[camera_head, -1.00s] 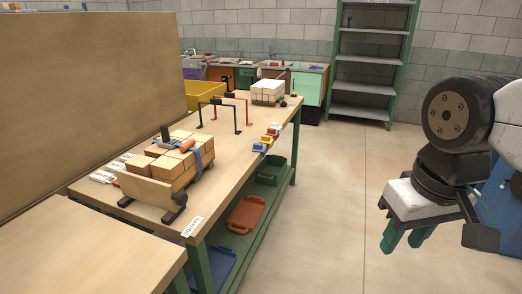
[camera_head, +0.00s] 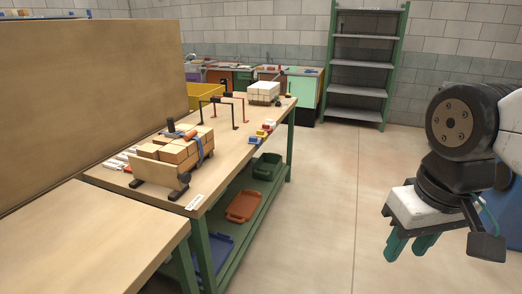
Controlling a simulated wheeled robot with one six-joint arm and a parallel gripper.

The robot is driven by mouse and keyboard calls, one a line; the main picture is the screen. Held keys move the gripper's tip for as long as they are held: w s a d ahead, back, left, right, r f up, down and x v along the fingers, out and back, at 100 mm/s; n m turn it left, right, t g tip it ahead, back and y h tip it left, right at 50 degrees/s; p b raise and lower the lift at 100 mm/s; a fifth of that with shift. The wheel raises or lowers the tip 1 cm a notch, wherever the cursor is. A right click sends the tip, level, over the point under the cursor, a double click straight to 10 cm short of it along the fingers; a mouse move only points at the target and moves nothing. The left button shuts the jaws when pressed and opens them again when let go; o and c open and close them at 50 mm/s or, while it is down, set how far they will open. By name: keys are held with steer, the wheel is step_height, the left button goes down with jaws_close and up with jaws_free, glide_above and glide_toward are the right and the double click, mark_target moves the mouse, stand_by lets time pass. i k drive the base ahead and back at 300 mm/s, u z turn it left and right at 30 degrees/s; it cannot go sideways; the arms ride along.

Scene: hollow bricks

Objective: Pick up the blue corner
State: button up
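The blue corner (camera_head: 254,140) is a small piece at the right edge of the long wooden bench. It is the nearest in a short row with a yellow corner (camera_head: 261,133), a red corner (camera_head: 267,127) and a white one (camera_head: 270,122). The pieces are small in this view, so their exact shapes are hard to tell. My gripper (camera_head: 411,245) is at the right of the picture, over the floor and well apart from the bench. Its two teal fingers point down with a gap between them, and nothing shows between them.
Stacked wooden blocks with a blue strap (camera_head: 176,152) stand on the bench (camera_head: 225,160). Black and red frames and a pale block stack (camera_head: 264,93) are farther back. Trays (camera_head: 243,206) lie on the lower shelf. Another table (camera_head: 90,235) is nearer left. The floor (camera_head: 340,200) right of the bench is clear.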

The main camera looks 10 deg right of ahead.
mark_target(252, 139)
steer(key=z, duration=0.65)
steer(key=i, duration=0.45)
steer(key=z, duration=0.75)
steer(key=i, duration=1.95)
steer(key=u, duration=1.25)
steer(key=i, duration=0.6)
steer(key=u, duration=0.5)
